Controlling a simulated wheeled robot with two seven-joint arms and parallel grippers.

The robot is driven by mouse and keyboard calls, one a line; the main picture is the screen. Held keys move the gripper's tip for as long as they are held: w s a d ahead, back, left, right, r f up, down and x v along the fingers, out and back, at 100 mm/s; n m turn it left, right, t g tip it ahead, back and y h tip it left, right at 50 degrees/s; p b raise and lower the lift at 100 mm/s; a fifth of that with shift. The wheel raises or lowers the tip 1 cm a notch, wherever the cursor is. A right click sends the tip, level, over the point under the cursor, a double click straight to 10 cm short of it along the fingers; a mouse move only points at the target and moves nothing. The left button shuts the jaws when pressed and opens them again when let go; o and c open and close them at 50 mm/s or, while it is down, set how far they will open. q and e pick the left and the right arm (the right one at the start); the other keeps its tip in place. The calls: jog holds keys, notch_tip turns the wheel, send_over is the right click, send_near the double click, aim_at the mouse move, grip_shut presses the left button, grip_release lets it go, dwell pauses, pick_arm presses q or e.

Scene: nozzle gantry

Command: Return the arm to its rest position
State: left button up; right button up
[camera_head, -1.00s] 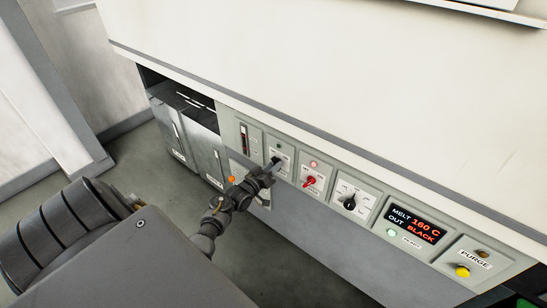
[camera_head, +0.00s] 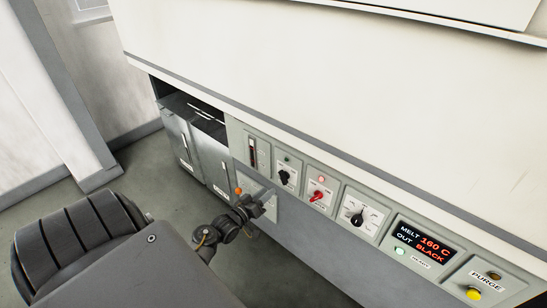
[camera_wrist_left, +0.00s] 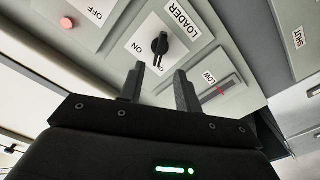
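My left gripper (camera_head: 266,196) is in front of the machine's panel, just below and left of the black loader knob (camera_head: 284,177) in the head view. In the left wrist view the two dark fingers of this gripper (camera_wrist_left: 160,70) stand apart with nothing between them. The loader knob (camera_wrist_left: 156,43) shows beyond the fingertips, clear of them, on its white plate with ON and LOADER lettering. My left arm comes in from the lower left. My right gripper is in neither view.
The panel also carries a level gauge (camera_head: 252,152), a red switch (camera_head: 317,196), a black dial (camera_head: 357,219), a display (camera_head: 424,243) reading MELT 160 C, OUT BLACK, and a yellow purge button (camera_head: 473,294). Grey bins (camera_head: 197,147) stand left of it. Open floor lies left of the bins.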

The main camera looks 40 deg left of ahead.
pick_arm(q)
jog(key=shift+s, duration=0.9)
jog(key=s+d+f+m+g, duration=0.1)
jog(key=s+d+f+g, duration=0.2)
jog(key=f, duration=0.6)
jog(key=s+d+f+m+g, duration=0.25)
jog(key=s+f, duration=0.25)
jog(key=f, duration=0.4)
jog(key=s+d+f+m+g, duration=0.15)
jog(key=s+f+g, duration=0.25)
jog(key=f, duration=0.5)
jog(key=s+d+f+m+g, duration=0.1)
jog(key=s+d+f+g, duration=0.1)
jog(key=s, duration=0.8)
jog(key=s+d+f+m+g, duration=0.1)
jog(key=s+d+f+g, duration=0.2)
jog(key=s+f, duration=0.4)
jog(key=s+d+f+m+g, duration=0.2)
jog(key=s+d+f, duration=0.2)
jog(key=s, duration=0.9)
jog(key=shift+d+f, duration=0.25)
jog(key=shift+d, duration=0.15)
jog(key=shift+w, duration=0.15)
